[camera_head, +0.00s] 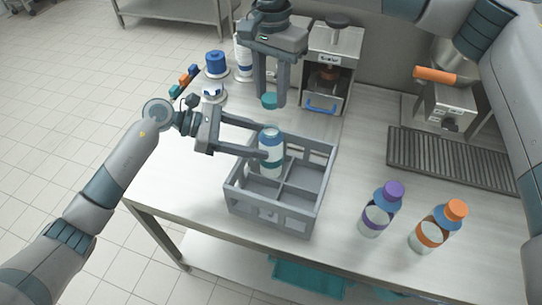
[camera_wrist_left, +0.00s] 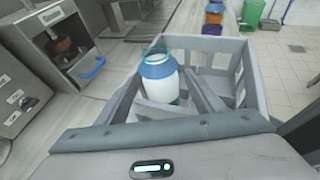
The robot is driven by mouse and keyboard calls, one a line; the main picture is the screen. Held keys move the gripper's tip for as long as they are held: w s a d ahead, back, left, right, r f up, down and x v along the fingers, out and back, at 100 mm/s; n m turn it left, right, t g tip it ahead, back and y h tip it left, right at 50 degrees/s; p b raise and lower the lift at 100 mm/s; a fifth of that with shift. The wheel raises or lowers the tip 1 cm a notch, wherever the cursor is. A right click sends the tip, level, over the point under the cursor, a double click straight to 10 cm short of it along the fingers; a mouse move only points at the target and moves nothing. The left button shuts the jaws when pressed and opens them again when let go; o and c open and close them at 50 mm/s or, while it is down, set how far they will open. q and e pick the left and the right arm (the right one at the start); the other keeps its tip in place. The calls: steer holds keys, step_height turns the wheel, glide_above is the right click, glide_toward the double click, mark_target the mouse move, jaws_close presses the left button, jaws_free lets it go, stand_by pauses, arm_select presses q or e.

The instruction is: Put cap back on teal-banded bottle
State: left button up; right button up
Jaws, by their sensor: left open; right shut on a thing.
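The bottle (camera_head: 271,145) stands upright in a compartment of the grey crate (camera_head: 284,217). It has a blue shoulder, a white body and some teal lower down; it also shows in the left wrist view (camera_wrist_left: 160,79). My left gripper (camera_head: 264,140) is open, its fingers reaching in from the left on either side of the bottle; contact cannot be told. My right gripper (camera_head: 271,101) points down from above, shut on the teal cap (camera_head: 268,101). The cap is above the bottle, apart from it in the head view.
A purple-capped bottle (camera_head: 381,208) and an orange-capped bottle (camera_head: 438,226) stand right of the crate. A dispenser (camera_head: 331,62) is behind, and a slatted grate (camera_head: 450,162) is at right. A blue-topped container (camera_head: 215,64) stands back left. Other crate compartments look empty.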

arm_select(q)
steer(key=shift+x, duration=0.85)
steer(key=c, duration=1.3)
arm_select(e)
glide_above(271, 125)
steer(key=shift+f, duration=2.5)
steer(key=shift+f, duration=0.1)
steer(key=shift+f, duration=0.8)
steer(key=shift+f, duration=0.5)
